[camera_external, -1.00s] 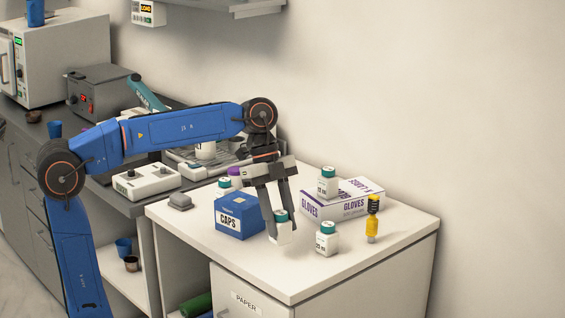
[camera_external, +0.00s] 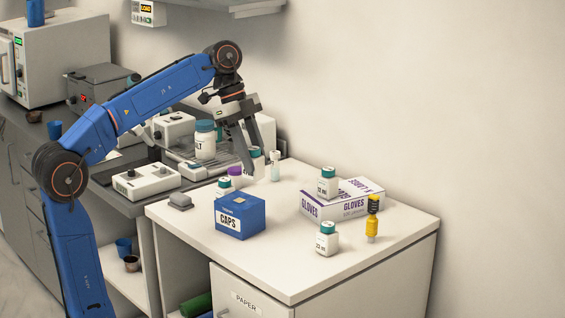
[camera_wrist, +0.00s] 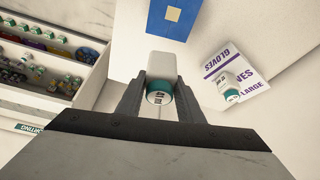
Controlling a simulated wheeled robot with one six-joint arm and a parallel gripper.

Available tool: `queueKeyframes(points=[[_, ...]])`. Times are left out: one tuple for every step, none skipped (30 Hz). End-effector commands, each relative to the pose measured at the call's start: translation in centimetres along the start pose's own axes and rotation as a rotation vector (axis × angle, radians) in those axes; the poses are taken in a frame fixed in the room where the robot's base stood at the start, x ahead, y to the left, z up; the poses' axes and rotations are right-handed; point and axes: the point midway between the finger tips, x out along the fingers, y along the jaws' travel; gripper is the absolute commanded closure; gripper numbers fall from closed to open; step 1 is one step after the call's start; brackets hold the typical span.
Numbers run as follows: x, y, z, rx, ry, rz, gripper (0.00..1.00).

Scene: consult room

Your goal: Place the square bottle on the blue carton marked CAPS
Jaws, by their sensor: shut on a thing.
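My gripper (camera_external: 247,150) is shut on a white square bottle with a teal cap (camera_external: 256,166). In the external view it hangs behind the blue carton, partly hidden by a finger. In the wrist view my gripper (camera_wrist: 160,90) grips the bottle (camera_wrist: 163,65) near its cap, with the white body pointing away from the camera. The blue carton marked CAPS (camera_external: 230,222) stands on the white table; its top is bare but for a small tan square. The carton's top also shows in the wrist view (camera_wrist: 158,22), beyond the bottle.
A GLOVES box (camera_external: 350,203) at the right carries a teal-capped bottle (camera_external: 327,184). Another such bottle (camera_external: 326,241) and a yellow dropper-like item (camera_external: 372,225) stand nearby. A purple-capped bottle (camera_external: 235,172) and a small vial (camera_external: 275,168) stand behind the carton.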

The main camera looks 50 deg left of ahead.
Motion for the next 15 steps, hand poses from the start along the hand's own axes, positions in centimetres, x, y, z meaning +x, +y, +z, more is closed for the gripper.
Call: queueKeyframes(points=[[-0.9,-0.3,0.9,-0.028,0.001,-0.014,0.88],[-1.4,-0.4,1.3,-0.044,0.000,-0.020,0.88],[-2.0,-0.5,1.8,-0.063,0.000,-0.027,0.88],[-2.4,-0.6,2.2,-0.076,0.000,-0.033,0.88],[-2.8,-0.7,2.5,-0.087,0.000,-0.038,0.88],[-3.2,-0.8,2.9,-0.100,0.000,-0.044,0.88],[-3.5,-0.8,3.1,-0.109,0.000,-0.047,0.88],[-3.7,-0.8,3.3,-0.117,0.000,-0.050,0.88],[-4.0,-0.9,3.5,-0.125,0.000,-0.053,0.88],[-4.1,-0.9,3.7,-0.131,0.000,-0.055,0.88],[-4.2,-0.9,3.8,-0.135,0.000,-0.056,0.88],[-4.2,-0.9,4.0,-0.140,0.000,-0.058,0.88],[-4.0,-0.9,4.1,-0.141,0.000,-0.058,0.88],[-3.7,-0.9,4.3,-0.143,-0.001,-0.058,0.88],[-3.2,-0.9,4.5,-0.143,-0.001,-0.057,0.88]])
